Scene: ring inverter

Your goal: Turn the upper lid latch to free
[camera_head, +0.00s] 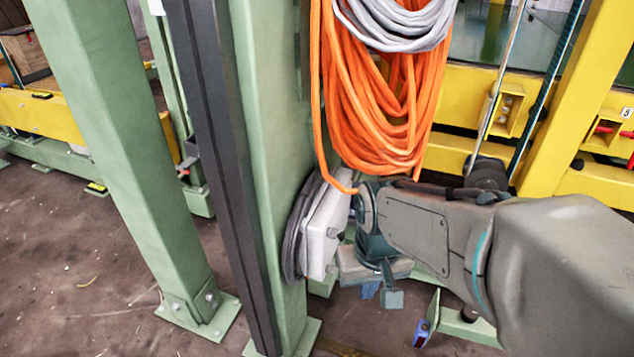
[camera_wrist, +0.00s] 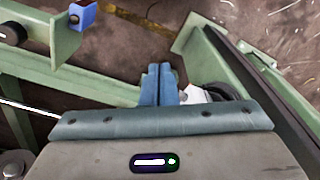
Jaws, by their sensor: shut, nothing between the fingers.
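A pale grey-white box (camera_head: 325,225) is fixed to the side of a green post, with a dark coil (camera_head: 297,230) around its back. Its upper lid latch cannot be made out in either view. My gripper (camera_wrist: 160,68) is shut and empty, its two blue-grey fingers together, pointing down past the box toward the floor. In the wrist view a small white part of the box (camera_wrist: 194,95) shows just right of the fingers, mostly hidden by the gripper body.
Orange hoses (camera_head: 375,100) and a grey cable coil (camera_head: 395,25) hang above the box, close over my arm. The green post (camera_head: 270,150) stands at left. A blue clamp-like part (camera_head: 421,333) sits by a low green bracket. Yellow beams run behind.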

